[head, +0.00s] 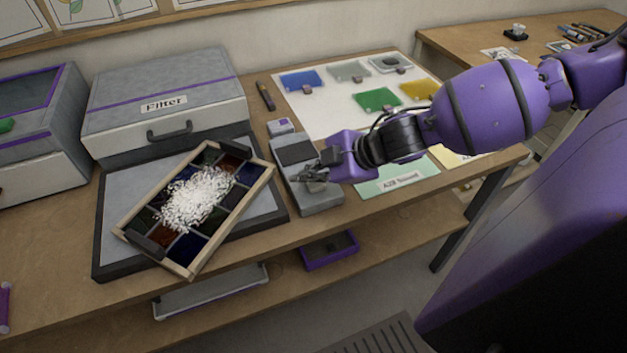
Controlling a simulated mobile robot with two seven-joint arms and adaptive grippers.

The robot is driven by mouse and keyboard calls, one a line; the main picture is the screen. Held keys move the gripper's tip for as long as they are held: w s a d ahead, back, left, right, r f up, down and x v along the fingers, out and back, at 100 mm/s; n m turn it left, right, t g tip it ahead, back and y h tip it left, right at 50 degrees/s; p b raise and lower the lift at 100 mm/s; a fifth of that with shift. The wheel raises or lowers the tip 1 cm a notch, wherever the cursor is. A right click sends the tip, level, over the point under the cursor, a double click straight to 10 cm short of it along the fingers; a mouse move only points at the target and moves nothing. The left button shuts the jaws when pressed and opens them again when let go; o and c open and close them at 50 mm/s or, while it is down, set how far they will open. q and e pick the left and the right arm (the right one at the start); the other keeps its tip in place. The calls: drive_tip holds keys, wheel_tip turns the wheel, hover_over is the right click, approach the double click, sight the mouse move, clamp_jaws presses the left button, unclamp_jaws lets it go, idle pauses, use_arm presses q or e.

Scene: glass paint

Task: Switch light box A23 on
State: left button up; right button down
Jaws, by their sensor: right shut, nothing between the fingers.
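A flat light box (110,225) with a dark border and a pale grey top lies on the bench at the left middle. Its top looks grey, with no clear glow, and I see no A23 label on it. A wooden-framed glass panel (262,180) with dark coloured panes and a heap of white grains lies tilted across it. A grey device (318,200) with a dark top plate stands just right of the light box. My right gripper (311,174) is shut and empty, over or against this device; I cannot tell if it touches. My left gripper is out of view.
A grey case marked Filter (165,125) stands behind the light box. Coloured glass pieces (378,99) lie on a white sheet at the back right. A green labelled card (385,185) lies under my right forearm. A purple tray (330,250) sits on the lower shelf.

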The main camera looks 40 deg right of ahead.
sight(310, 187)
drive_tip(key=shift+f, duration=0.25)
idle(0.4)
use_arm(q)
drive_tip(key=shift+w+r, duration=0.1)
use_arm(e)
drive_tip(key=shift+r, duration=0.15)
drive_tip(key=shift+r+p, duration=0.35)
drive_tip(key=shift+r, duration=0.2)
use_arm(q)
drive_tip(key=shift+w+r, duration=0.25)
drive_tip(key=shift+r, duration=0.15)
